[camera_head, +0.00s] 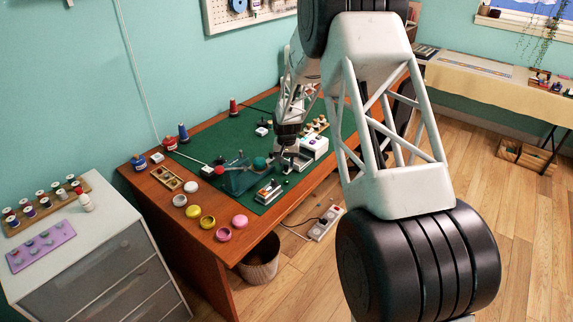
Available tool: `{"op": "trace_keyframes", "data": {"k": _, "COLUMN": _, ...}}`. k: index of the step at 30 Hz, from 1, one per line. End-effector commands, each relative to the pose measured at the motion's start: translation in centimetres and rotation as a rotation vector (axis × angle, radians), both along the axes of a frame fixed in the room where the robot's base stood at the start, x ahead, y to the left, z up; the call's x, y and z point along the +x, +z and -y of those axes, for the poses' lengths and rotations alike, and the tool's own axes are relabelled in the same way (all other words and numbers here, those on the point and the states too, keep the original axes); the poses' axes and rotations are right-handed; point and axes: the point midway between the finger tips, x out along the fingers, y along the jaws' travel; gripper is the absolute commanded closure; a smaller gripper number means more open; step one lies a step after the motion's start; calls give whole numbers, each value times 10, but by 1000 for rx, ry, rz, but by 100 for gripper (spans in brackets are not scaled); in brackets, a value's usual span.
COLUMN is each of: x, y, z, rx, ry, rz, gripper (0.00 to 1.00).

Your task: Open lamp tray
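My gripper (287,156) is small in the head view and points down over the green mat (222,150) on the wooden desk. It is close to a white box-like unit (314,145) on its right, and I cannot tell if they touch. The fingers are too small and dark to tell open from shut. A pale block (297,160) is beside the white unit, near the fingers. I cannot tell for certain which thing is the lamp tray. A lamp with a dark green base (236,182) and a long thin arm lies left of my gripper.
A small rack (268,191) stands at the mat's front edge. Yellow (207,222) and pink (239,220) round containers line the desk's front left. Thread spools (183,133) stand at the back. A white cabinet (90,255) is at left. A waste bin (260,266) is under the desk.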

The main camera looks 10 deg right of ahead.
Motion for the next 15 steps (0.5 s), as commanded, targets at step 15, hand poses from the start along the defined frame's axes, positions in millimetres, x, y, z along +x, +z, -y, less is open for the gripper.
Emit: {"op": "trace_keyframes", "data": {"k": 15, "x": 0, "y": 59, "z": 0, "rx": 0, "ry": 0, "rz": 1, "gripper": 67}}
